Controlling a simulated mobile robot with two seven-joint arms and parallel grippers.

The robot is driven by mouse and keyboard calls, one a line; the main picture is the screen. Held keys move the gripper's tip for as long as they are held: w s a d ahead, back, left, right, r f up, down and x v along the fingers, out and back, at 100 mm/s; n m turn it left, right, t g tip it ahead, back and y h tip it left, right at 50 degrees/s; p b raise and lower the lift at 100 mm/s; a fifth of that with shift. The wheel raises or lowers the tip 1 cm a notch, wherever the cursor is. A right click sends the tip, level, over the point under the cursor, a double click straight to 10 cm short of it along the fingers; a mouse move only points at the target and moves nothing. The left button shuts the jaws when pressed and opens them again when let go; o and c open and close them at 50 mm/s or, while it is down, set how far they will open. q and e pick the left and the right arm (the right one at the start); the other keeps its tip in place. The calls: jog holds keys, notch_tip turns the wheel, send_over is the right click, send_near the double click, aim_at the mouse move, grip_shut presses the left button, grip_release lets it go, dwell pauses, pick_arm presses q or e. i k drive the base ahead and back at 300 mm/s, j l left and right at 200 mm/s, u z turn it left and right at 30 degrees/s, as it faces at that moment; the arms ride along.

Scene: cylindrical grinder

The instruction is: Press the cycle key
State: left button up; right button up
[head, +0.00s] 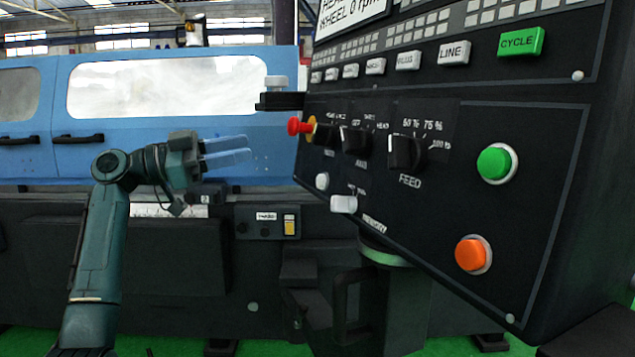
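The green cycle key (521,42), marked CYCLE, is at the top right of the dark control panel in the head view. It is fully visible and nothing touches it. My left gripper (249,148) is at left of centre, well to the left of the panel and lower than the key. Its two bluish fingers point right, with a narrow gap between them and nothing held. My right gripper is not in view.
The panel carries a white LINE key (454,53), a round green button (494,163), an orange button (471,254), a FEED knob (404,153) and a red knob (294,126) at its left edge. A blue machine enclosure (280,190) stands behind my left arm.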

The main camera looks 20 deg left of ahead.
aim_at(526, 42)
jog(key=k+l, duration=0.7)
jog(key=k, duration=0.2)
